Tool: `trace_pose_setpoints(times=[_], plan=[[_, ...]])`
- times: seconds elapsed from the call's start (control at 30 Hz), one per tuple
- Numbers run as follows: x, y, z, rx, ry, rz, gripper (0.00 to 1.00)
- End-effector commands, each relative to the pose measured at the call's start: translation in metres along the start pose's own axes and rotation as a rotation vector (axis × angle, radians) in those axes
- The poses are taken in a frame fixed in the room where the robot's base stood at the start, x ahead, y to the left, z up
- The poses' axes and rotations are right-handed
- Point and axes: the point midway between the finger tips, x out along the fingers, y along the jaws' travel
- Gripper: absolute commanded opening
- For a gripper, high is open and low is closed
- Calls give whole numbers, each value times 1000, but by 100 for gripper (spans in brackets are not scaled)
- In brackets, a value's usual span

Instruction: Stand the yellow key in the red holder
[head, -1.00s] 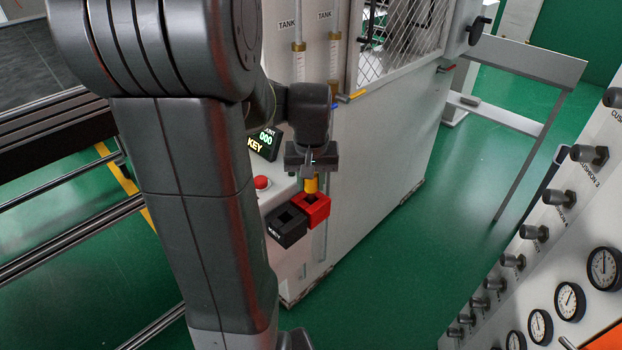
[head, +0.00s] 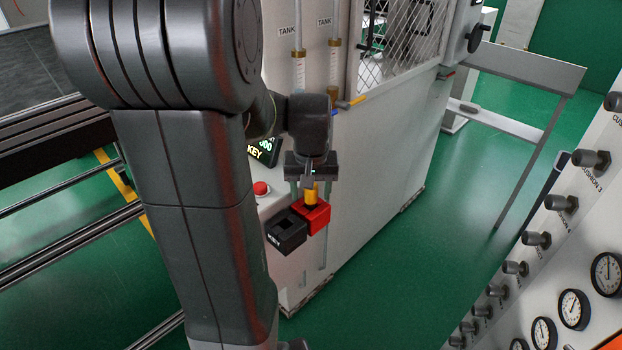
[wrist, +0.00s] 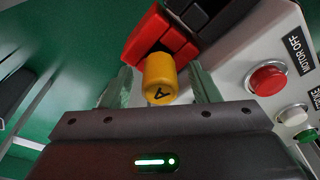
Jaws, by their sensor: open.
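The yellow key (head: 311,192) stands at the red holder (head: 317,217), its lower end in the holder's square opening. In the wrist view the key's rounded yellow end (wrist: 160,76), marked with a dark letter, points towards me, and the red holder (wrist: 150,32) is behind it. My gripper (head: 311,181) is just above the holder with the key between its fingers. In the wrist view my gripper (wrist: 161,86) is open, with a finger on each side of the key and gaps visible. How deep the key sits is hidden.
A black holder (head: 286,232) adjoins the red one on the left. The cabinet wall (head: 375,170) rises just behind. Green floor is free to the right.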

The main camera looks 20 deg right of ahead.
Motion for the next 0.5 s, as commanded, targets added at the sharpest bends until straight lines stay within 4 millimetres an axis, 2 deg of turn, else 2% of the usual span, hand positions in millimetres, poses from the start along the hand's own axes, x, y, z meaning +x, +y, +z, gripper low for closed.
trace_pose_setpoints(times=[0.17,0.5], plan=[[-27,0,-1,0,7,1,55],[-103,0,-1,0,6,0,55]])
